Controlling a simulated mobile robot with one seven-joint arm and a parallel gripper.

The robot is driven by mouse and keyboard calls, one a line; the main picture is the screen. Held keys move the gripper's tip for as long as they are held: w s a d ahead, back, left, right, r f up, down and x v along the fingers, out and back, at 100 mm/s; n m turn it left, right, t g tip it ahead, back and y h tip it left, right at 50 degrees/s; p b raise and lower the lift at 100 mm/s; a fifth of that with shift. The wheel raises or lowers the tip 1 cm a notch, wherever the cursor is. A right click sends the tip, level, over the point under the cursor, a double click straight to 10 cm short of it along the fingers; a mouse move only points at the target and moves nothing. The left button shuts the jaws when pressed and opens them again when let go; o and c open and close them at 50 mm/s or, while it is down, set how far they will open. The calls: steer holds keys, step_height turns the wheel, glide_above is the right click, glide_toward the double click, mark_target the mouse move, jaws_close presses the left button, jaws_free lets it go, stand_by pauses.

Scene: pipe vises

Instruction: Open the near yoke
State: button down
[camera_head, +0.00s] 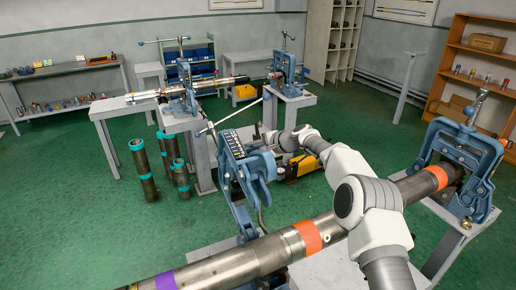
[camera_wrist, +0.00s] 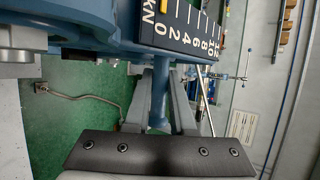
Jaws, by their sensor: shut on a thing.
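The near yoke (camera_head: 232,170) is a blue frame with a black scale plate and a long T-handle screw (camera_head: 232,115). It leans back to the left, behind the near pipe (camera_head: 305,238), and the pipe's top is bare beside it. My gripper (camera_head: 268,147) is at the yoke's upper right side. In the wrist view, the gripper's two grey fingers (camera_wrist: 160,108) are shut on a blue bar (camera_wrist: 158,88) below the yoke's body and scale (camera_wrist: 185,28). In the head view, the fingertips are too small to make out.
A second blue vise (camera_head: 470,160) stands upright over the pipe's right end. My arm crosses above the pipe. Two vises hold a far pipe (camera_head: 205,84) on stands behind. Several upright pipes (camera_head: 143,170) stand on the green floor at left. A shelf (camera_head: 472,60) is at right.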

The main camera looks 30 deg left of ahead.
steer(key=shift+w+a, duration=0.1)
steer(key=shift+w, duration=0.05)
steer(key=shift+f, duration=0.1)
steer(key=c, duration=0.8)
jaws_free()
steer(key=shift+o, duration=0.2)
steer(key=b+v, duration=0.4)
steer(key=v, duration=1.3)
steer(key=shift+r, duration=0.25)
